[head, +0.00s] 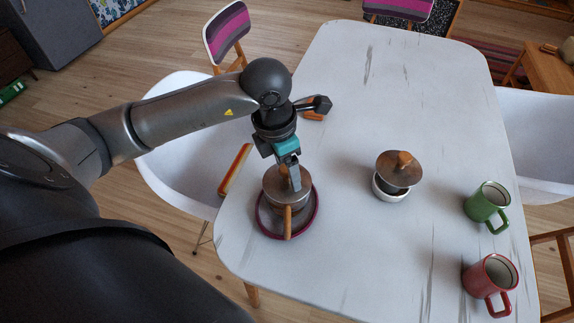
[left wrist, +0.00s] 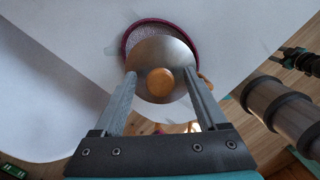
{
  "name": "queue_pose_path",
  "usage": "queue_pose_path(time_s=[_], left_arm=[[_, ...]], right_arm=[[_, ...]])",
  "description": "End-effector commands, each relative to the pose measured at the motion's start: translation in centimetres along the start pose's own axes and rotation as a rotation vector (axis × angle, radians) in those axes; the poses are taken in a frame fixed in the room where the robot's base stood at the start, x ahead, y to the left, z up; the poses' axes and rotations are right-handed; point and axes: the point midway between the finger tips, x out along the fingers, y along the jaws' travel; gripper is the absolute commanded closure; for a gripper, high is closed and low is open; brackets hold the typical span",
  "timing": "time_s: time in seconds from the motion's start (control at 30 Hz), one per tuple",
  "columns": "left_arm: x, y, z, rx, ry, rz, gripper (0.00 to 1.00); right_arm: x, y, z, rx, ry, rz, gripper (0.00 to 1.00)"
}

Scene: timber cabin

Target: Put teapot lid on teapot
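A teapot (head: 287,204) of brown metal with a wooden handle stands on a round tray with a plum rim (head: 262,226). In the left wrist view, a round metal lid (left wrist: 150,53) with a wooden knob lies over the tray, and the knob sits between the finger lines. I cannot tell whether this lid rests on the pot or just above it. My left gripper (head: 294,178) points down over the pot; its fingers (left wrist: 161,74) are apart, with gaps beside the knob. My right gripper is not in view.
A white bowl (head: 390,193) under a brown lid with a wooden knob (head: 399,168) stands to the right. A green mug (head: 485,203) and a red mug (head: 488,274) stand near the right edge. A long orange item (head: 235,168) is at the left edge. The table's far part is clear.

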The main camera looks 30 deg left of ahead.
Motion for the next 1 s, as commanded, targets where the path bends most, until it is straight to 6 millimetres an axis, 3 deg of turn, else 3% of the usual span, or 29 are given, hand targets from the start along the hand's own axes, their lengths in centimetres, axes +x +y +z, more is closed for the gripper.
queue_pose_path(time_s=[0.37, 0.8, 1.0], left_arm=[[-1.0, 0.1, 0.1, 0.000, -0.003, 0.002, 0.25], [-10.9, 0.1, 0.1, 0.001, -0.005, 0.006, 0.25], [-14.1, 0.1, 0.1, 0.000, -0.003, 0.003, 0.25]], right_arm=[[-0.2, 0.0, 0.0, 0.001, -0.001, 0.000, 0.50], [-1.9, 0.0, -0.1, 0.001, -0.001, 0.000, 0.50], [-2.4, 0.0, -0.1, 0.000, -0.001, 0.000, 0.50]])
